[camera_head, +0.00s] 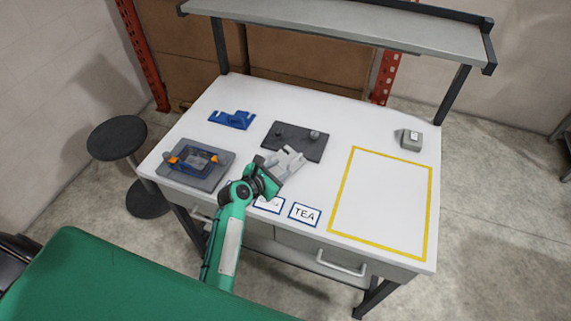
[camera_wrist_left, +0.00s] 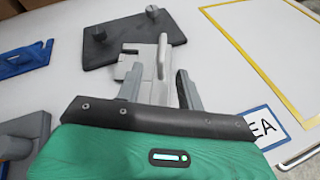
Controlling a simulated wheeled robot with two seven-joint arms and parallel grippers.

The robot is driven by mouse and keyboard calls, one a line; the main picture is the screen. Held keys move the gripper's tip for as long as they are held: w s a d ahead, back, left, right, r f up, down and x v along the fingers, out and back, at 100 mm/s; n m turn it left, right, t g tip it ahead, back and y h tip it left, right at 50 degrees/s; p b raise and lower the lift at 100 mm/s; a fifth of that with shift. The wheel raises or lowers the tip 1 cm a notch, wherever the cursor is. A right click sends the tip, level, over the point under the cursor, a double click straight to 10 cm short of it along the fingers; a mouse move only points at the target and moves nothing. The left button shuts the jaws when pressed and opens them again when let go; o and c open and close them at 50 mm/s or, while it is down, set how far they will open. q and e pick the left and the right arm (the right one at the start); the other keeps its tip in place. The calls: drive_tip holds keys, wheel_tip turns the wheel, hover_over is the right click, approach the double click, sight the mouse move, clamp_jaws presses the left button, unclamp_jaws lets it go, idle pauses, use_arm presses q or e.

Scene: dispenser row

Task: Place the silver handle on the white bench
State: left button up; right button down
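The silver handle (camera_head: 287,163) is a light grey bracket-shaped piece at the front edge of a dark plate, over the white bench (camera_head: 225,100). In the left wrist view the handle (camera_wrist_left: 162,58) has a raised upright plate and a flat notched part. My left gripper (camera_head: 268,180) is at the handle's near end. Its two fingers (camera_wrist_left: 160,90) are apart, with the near part of the handle between them, and I see gaps beside it. I cannot tell whether the handle rests on the bench or is slightly above it. My right gripper is not in view.
The dark plate (camera_head: 305,147) carries two knobs. A blue bracket (camera_head: 232,119) and a grey fixture (camera_head: 190,176) lie left. A TEA card (camera_head: 305,214) is at the front. A yellow-outlined area (camera_head: 385,205) is empty; a small grey box (camera_head: 409,140) stands behind it. A shelf (camera_head: 340,28) overhangs the back.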

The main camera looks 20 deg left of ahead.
sight(288, 165)
use_arm(q)
drive_tip(key=shift+w+d+f, duration=0.15)
drive_tip(key=shift+w+d, duration=0.05)
drive_tip(key=shift+w, duration=0.25)
drive_tip(key=shift+w+d+f+p, duration=0.1)
drive_tip(key=shift+w+d+p, duration=0.05)
drive_tip(key=shift+w+p, duration=0.25)
drive_tip(key=p+x, duration=0.1)
drive_tip(key=x, duration=0.2)
drive_tip(key=shift+f, duration=0.1)
drive_tip(key=shift+w+d+f, duration=0.25)
drive_tip(key=shift+w+f, duration=0.05)
drive_tip(key=shift+w, duration=0.25)
clamp_jaws()
